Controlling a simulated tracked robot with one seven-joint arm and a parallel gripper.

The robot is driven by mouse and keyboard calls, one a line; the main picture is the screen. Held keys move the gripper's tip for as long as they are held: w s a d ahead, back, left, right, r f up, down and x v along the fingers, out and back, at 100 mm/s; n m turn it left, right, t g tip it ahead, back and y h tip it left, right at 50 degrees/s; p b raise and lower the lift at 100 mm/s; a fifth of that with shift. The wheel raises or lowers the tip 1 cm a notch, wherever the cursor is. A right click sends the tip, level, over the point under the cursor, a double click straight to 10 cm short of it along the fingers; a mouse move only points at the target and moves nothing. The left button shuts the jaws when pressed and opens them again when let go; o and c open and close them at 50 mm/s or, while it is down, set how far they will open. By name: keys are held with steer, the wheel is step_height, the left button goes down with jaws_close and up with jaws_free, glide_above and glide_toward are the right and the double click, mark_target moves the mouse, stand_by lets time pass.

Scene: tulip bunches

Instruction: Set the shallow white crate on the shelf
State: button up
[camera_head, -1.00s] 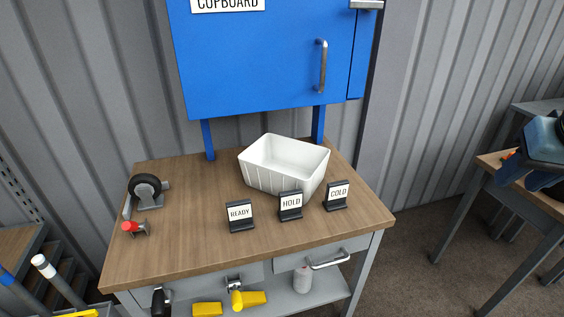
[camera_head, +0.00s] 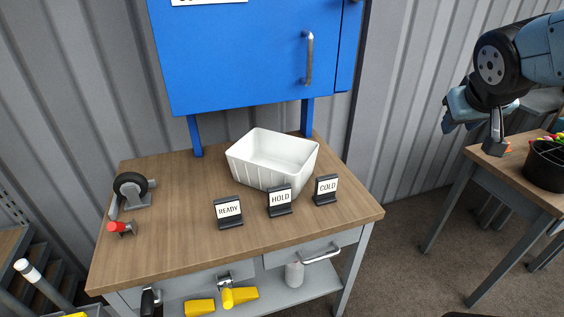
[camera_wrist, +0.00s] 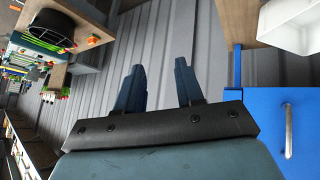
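The white crate (camera_head: 270,176) stands upright and looks empty on the wooden workbench (camera_head: 180,215), behind the label stands. It also shows, cut off, at the top right of the wrist view (camera_wrist: 300,24). My gripper (camera_wrist: 160,75) has its two dark blue fingers apart with nothing between them. In the head view my arm is at the right, well away from the crate; its fingertips are hard to make out there. A low grey shelf (camera_head: 325,283) runs under the workbench; I cannot tell whether it is the task's shelf.
READY (camera_head: 228,211), HOLD (camera_head: 280,200) and COLD (camera_head: 326,189) stands line the crate's front. A blue cupboard (camera_head: 240,60) hangs behind it. A caster wheel (camera_head: 132,188) and red-topped clamp (camera_head: 121,227) sit left. A side table holds a black bucket (camera_head: 545,165).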

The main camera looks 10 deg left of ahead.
steer(key=w+a+f+n+t+y, duration=0.25)
steer(key=w+a, duration=0.35)
steer(key=w, duration=0.3)
steer(key=n+g+y, duration=0.8)
steer(key=n+y, duration=0.2)
steer(key=n, duration=0.1)
glide_toward(258, 168)
steer(key=shift+m+h, duration=0.25)
steer(key=v, duration=0.5)
steer(key=shift+w+d+r, duration=0.15)
steer(key=shift+w+r, duration=0.05)
steer(key=shift+w, duration=0.1)
steer(key=shift+s+a+f, duration=0.1)
steer(key=shift+a+f, duration=0.15)
steer(key=shift+a, duration=0.05)
steer(key=x, duration=1.3)
steer(key=shift+a, duration=0.1)
steer(key=shift+c, duration=0.3)
jaws_close()
